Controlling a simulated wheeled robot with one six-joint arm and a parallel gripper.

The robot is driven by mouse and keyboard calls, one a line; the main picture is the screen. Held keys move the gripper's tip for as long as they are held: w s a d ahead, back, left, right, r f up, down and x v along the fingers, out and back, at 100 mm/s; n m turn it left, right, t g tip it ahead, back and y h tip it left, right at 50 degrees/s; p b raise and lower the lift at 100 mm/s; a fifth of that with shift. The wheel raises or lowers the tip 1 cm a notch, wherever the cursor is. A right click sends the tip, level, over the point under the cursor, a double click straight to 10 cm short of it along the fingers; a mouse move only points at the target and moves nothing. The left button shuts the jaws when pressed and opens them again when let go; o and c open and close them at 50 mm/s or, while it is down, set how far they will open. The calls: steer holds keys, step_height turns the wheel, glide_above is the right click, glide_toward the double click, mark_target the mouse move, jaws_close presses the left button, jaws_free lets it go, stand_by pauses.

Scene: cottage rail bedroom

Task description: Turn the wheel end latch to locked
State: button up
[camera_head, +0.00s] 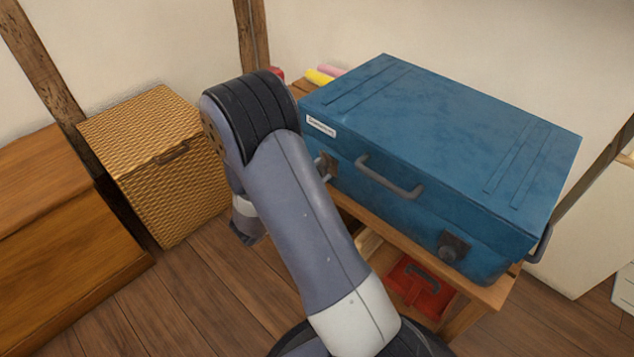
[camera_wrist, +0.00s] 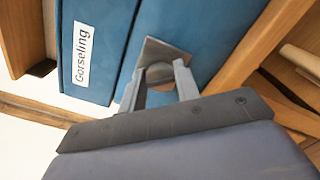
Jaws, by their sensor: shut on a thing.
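A blue case (camera_head: 440,130) lies flat on a wooden stand, with a latch near each end of its front side. My gripper (camera_wrist: 158,80) is shut on the knob of the label-end latch (camera_wrist: 160,71), a round grey knob on a square metal plate; the plate looks tilted in the wrist view. In the head view, this latch (camera_head: 330,164) is partly hidden by my arm. The other latch (camera_head: 454,247), a dark knob on a plate, is at the right, free of my gripper. I cannot tell which end has the wheels.
A grey handle (camera_head: 390,178) sticks out between the latches. The wooden stand (camera_head: 490,293) holds a red box (camera_head: 420,290) below. A wicker chest (camera_head: 155,150) and a wooden chest (camera_head: 60,230) stand at the left. Yellow and pink rolls lie behind the case. Floor at the left is clear.

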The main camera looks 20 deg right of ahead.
steer(key=shift+f+m+b, duration=0.2)
steer(key=shift+m+b, duration=3.6)
steer(key=shift+b, duration=0.1)
steer(key=shift+m, duration=0.3)
steer(key=o, duration=0.9)
steer(key=shift+r, duration=0.1)
steer(key=shift+o, duration=0.2)
steer(key=p+v, duration=0.3)
steer(key=v, duration=0.8)
steer(key=shift+d, duration=0.1)
